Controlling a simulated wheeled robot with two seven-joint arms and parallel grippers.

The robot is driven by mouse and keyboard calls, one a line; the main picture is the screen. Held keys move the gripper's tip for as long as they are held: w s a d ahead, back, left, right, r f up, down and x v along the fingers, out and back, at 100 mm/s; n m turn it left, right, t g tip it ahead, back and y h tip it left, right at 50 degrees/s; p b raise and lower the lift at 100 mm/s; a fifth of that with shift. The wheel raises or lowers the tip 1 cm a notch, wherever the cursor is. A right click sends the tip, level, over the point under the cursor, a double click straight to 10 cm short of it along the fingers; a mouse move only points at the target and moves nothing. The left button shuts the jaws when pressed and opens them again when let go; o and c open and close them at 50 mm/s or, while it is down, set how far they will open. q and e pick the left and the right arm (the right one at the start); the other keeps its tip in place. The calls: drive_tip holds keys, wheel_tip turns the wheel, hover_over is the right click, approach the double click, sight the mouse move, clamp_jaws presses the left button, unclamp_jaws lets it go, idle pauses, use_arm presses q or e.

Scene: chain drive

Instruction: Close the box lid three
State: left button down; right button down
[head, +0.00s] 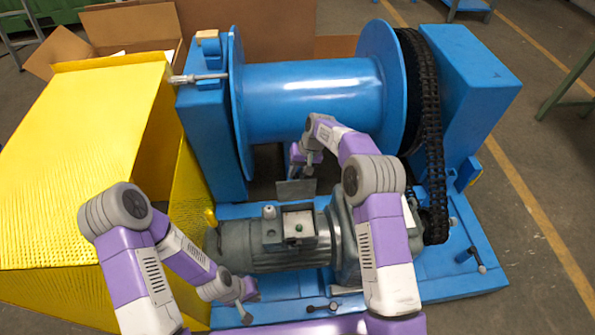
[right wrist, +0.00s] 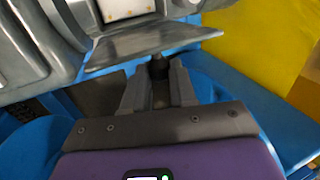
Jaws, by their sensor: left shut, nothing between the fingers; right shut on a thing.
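My right gripper (head: 308,168) is behind the lid. In the right wrist view its fingers (right wrist: 160,88) are shut on a dark knob (right wrist: 158,69) at the lid's edge. My left gripper (head: 246,302) is shut and empty, low in front of the motor.
A blue drum (head: 310,100) stands behind my right gripper, with a black chain (head: 428,110) at its right. A yellow guard (head: 80,150) is at the left. The blue base (head: 290,311) has small clamp handles in front of the motor.

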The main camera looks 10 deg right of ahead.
drive_tip(key=shift+s, duration=0.15)
drive_tip(key=shift+s+p, duration=0.3)
drive_tip(key=shift+s, duration=0.25)
drive_tip(key=s+f+p, duration=0.1)
drive_tip(key=s, duration=0.7)
drive_tip(key=shift+f, duration=0.4)
drive_tip(key=shift+a, duration=0.1)
drive_tip(key=c, duration=0.9)
unclamp_jaws()
drive_tip(key=p+v, duration=0.2)
drive_tip(key=v, duration=0.5)
drive_tip(key=shift+r, duration=0.35)
drive_tip(key=shift+w, duration=0.1)
